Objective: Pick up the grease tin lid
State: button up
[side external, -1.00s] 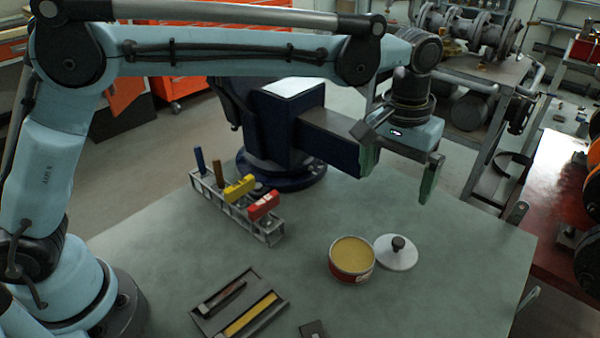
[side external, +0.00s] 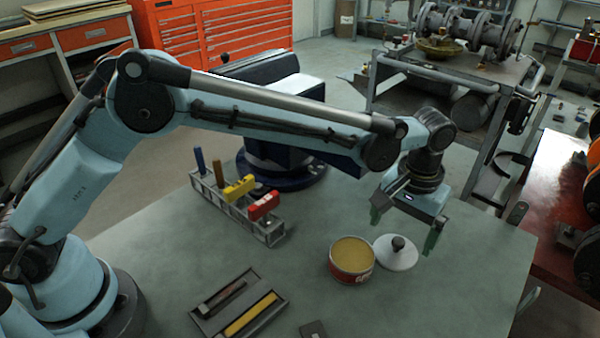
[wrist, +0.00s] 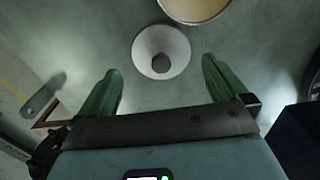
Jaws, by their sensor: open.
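The grease tin lid (side external: 398,254) is a pale round disc with a dark knob on top. It lies on the green table just right of the open grease tin (side external: 351,260), which is full of yellow grease. In the wrist view the lid (wrist: 161,52) sits ahead of my fingertips and between their lines, with the tin (wrist: 194,8) partly cut off above it. My gripper (side external: 404,232) is open and empty. Its green fingers are above the table by the lid, apart from it. The wrist view shows both fingertips (wrist: 159,66) spread wide.
A metal rack (side external: 240,215) with several coloured tools stands left of the tin. A dark tray (side external: 210,318) holds a yellow bar at the front. A blue vise (side external: 285,170) stands at the table's back edge. Table between rack and tin is clear.

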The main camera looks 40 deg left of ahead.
aim_at(399, 240)
jog(key=f, duration=0.4)
jog(key=shift+w+f, duration=0.15)
jog(key=shift+w, duration=0.05)
jog(key=shift+c, duration=0.2)
jog(key=c, duration=0.7)
